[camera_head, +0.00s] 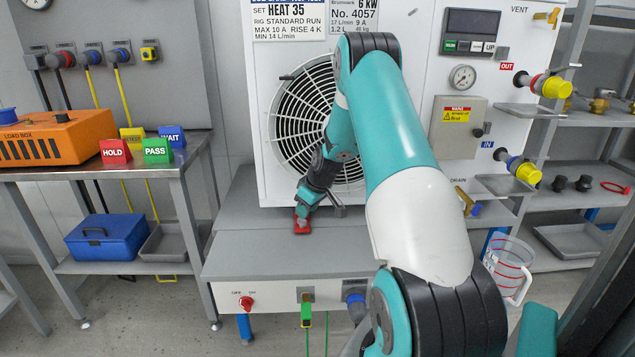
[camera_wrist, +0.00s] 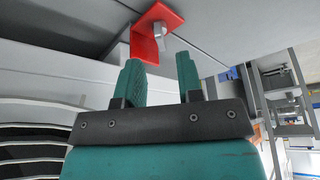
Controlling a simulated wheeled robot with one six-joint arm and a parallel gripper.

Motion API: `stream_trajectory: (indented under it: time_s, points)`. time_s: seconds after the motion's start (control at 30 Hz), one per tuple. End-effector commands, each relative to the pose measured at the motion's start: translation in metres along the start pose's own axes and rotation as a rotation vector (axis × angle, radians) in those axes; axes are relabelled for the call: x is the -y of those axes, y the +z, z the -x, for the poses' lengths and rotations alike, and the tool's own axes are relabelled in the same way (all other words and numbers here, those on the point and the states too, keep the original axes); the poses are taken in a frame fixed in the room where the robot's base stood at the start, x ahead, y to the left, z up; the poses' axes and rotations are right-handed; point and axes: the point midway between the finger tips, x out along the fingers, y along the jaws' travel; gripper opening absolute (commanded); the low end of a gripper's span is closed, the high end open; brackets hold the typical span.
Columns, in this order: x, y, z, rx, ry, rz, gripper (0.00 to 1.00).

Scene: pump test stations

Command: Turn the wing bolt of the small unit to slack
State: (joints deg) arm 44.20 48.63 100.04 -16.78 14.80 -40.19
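A white unit (camera_head: 265,150) with a round black fan grille stands on the grey bench; its label reads HEAT 35. A red bracket (camera_head: 302,228) sits on the bench at its foot, partly hidden by my gripper (camera_head: 304,208). In the wrist view the red bracket (camera_wrist: 150,40) carries a silver metal piece (camera_wrist: 160,28), which looks like the wing bolt. My gripper (camera_wrist: 160,66) is open there, with its two teal fingers apart and nothing between them. The bracket and bolt lie just beyond the fingertips, seemingly untouched. The bolt's exact angle is hard to tell.
A left table (camera_head: 185,160) holds an orange load box (camera_head: 55,138) and coloured signs, including HOLD (camera_head: 115,151) and PASS (camera_head: 157,151). A clear jug (camera_head: 508,268) is at lower right. The bench top right of the bracket is clear.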

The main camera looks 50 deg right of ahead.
Motion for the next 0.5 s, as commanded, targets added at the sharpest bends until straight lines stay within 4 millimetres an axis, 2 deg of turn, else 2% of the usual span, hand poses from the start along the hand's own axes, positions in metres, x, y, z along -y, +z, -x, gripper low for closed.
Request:
stream_trajectory:
  time_s: [0.03, 0.3, 0.5]
  points:
    - [-0.001, -0.002, 0.017, -0.003, 0.003, 0.0, 0.34]
    - [-0.001, -0.001, 0.085, -0.004, 0.003, -0.001, 0.34]
    - [-0.001, -0.001, 0.119, -0.002, 0.002, -0.001, 0.34]
